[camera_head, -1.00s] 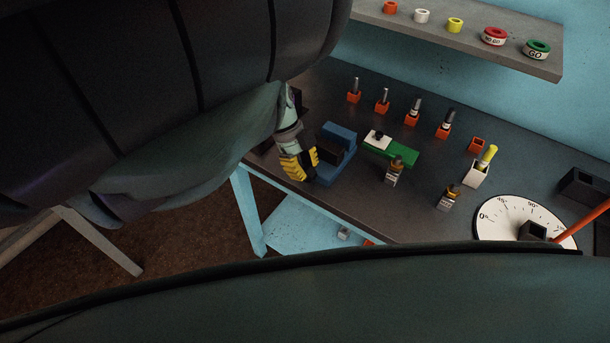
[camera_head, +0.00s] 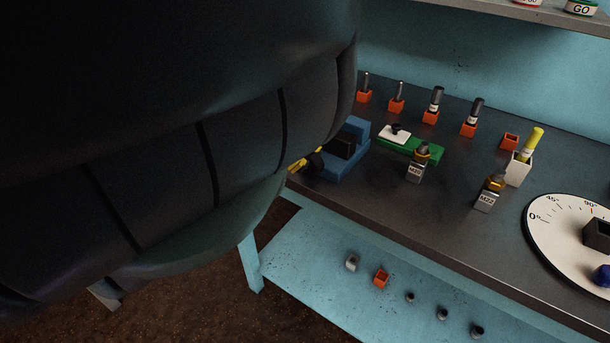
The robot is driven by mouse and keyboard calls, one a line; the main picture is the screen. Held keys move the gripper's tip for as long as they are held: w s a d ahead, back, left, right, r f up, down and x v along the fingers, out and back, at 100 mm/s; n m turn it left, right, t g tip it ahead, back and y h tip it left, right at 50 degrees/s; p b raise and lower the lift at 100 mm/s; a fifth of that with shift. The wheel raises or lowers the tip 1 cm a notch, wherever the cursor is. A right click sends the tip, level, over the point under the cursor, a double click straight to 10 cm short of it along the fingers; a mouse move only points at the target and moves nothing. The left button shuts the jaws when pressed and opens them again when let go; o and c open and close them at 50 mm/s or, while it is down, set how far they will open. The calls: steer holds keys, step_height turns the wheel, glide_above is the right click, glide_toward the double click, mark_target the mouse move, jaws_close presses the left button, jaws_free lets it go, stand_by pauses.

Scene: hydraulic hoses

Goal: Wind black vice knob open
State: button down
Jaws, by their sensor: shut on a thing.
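The blue vice (camera_head: 352,144) stands at the left front of the dark bench top. Its black knob (camera_head: 315,160) shows at the vice's left side, beside the yellow fingers of my gripper (camera_head: 302,162). Only a small part of the gripper shows; it is shut on the black knob. My dark arm hides the rest of the gripper and much of the left of the picture. I cannot tell how far apart the vice jaws are.
A green block (camera_head: 425,152) with a white plate (camera_head: 394,135) lies right of the vice. Fittings marked M20 (camera_head: 417,168) and M22 (camera_head: 488,196) stand in front. Orange holders (camera_head: 430,117) line the back. A dial (camera_head: 560,235) is at right. A lower shelf (camera_head: 330,240) holds small parts.

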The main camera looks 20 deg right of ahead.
steer(key=shift+f+g+h+b, duration=0.35)
steer(key=shift+g+h+b, duration=0.15)
steer(key=shift+b, duration=1.7)
steer(key=shift+r+b, duration=0.2)
steer(key=shift+b, duration=0.15)
steer(key=c, duration=0.8)
jaws_free()
steer(key=shift+r, duration=0.1)
steer(key=p, duration=0.3)
steer(key=shift+r+p, duration=0.35)
steer(key=shift+p, duration=0.05)
steer(key=shift+t+y+p, duration=0.3)
steer(key=shift+p, duration=0.3)
